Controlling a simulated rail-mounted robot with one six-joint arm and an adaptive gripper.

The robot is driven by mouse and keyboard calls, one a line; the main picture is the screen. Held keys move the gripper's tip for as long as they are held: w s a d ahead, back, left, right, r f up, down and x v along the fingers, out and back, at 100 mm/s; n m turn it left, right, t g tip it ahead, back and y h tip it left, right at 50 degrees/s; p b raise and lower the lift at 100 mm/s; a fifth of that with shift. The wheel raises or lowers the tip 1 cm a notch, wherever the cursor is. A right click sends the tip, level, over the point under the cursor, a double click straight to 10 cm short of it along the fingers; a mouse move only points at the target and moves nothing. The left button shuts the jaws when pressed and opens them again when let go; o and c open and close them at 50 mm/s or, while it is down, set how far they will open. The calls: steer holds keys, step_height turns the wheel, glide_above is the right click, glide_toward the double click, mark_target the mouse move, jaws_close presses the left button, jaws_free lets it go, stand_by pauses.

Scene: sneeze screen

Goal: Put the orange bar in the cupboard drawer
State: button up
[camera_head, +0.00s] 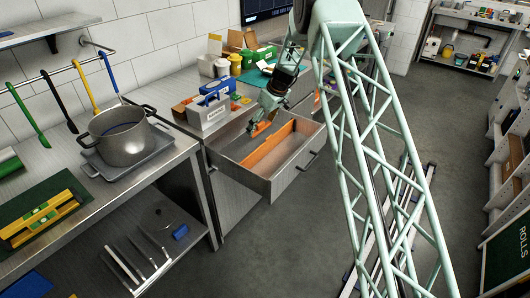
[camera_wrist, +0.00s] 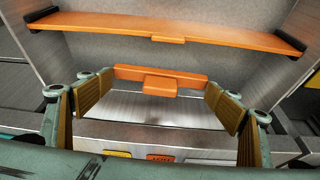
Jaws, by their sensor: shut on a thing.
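The orange bar (camera_wrist: 160,75) spans between the two fingertips of my gripper (camera_wrist: 160,90) in the wrist view, with a small orange block at its middle. My gripper is shut on the bar's ends. In the head view my gripper (camera_head: 264,119) reaches down over the back left part of the open cupboard drawer (camera_head: 288,187), and the bar (camera_head: 259,128) shows as a small orange patch under it. A long orange divider (camera_head: 268,145) stands across the drawer; it also shows in the wrist view (camera_wrist: 190,35) with black end pieces. I cannot tell whether the bar touches the drawer floor.
A grey caddy (camera_head: 208,112) with blue on it stands on the counter just behind the drawer. A large pot (camera_head: 125,138) stands on the bench at left. The lattice link of my arm crosses the head view. Floor (camera_head: 300,235) before the drawer is clear.

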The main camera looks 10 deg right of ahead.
mark_target(258, 131)
steer(key=shift+w+a+f+n, duration=0.3)
steer(key=shift+a, duration=0.35)
steer(key=shift+f, duration=0.45)
step_height(258, 131, down, 2)
steer(key=shift+s+b, duration=0.1)
steer(key=shift+b, duration=0.25)
steer(key=shift+c, duration=0.3)
step_height(258, 131, down, 2)
steer(key=shift+f, duration=0.1)
jaws_close()
steer(key=shift+f, duration=0.6)
